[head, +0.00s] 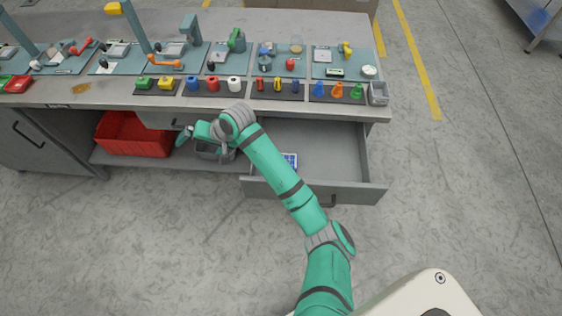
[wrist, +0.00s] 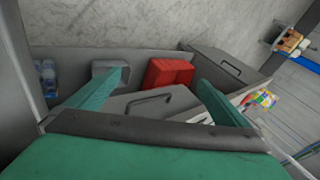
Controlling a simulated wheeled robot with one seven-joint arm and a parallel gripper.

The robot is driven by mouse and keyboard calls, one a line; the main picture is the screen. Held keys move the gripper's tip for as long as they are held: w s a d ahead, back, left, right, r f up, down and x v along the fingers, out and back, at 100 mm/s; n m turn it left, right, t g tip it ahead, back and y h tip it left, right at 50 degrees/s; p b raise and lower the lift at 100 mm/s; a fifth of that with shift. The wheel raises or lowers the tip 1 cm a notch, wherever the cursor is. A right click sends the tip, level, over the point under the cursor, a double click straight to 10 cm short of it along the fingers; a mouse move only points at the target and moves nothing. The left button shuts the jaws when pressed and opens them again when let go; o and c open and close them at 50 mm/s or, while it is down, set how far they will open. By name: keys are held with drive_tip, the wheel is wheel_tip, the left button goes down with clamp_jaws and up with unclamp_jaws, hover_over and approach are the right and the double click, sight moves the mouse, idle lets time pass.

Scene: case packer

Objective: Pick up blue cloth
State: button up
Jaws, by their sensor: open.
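My gripper (head: 202,145) is open in front of the bench, above the lower shelf beside the open drawer. In the wrist view its fingers (wrist: 164,82) stand apart with nothing between them. A blue and white item (head: 290,159) lies in the open drawer, partly hidden by my arm.
The drawer (head: 335,150) is pulled out under the bench's right end. A red bin (head: 133,135) and a grey bin (head: 208,152) sit on the lower shelf. The bench top (head: 90,98) holds trays with several coloured parts. The floor in front is clear.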

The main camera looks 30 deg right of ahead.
drive_tip(key=s+d+f+m+g+h, duration=0.1)
drive_tip(key=s+d+g+h, duration=0.3)
drive_tip(key=d, duration=0.8)
drive_tip(key=s+d+f+g+h, duration=0.15)
drive_tip(key=s+d, duration=0.45)
drive_tip(key=d, duration=0.7)
drive_tip(key=f, duration=0.4)
drive_tip(key=shift+a+f, duration=0.2)
drive_tip(key=shift+f, duration=0.15)
drive_tip(key=shift+s+f, duration=0.15)
drive_tip(key=shift+f, duration=2.5)
drive_tip(key=c, duration=0.9)
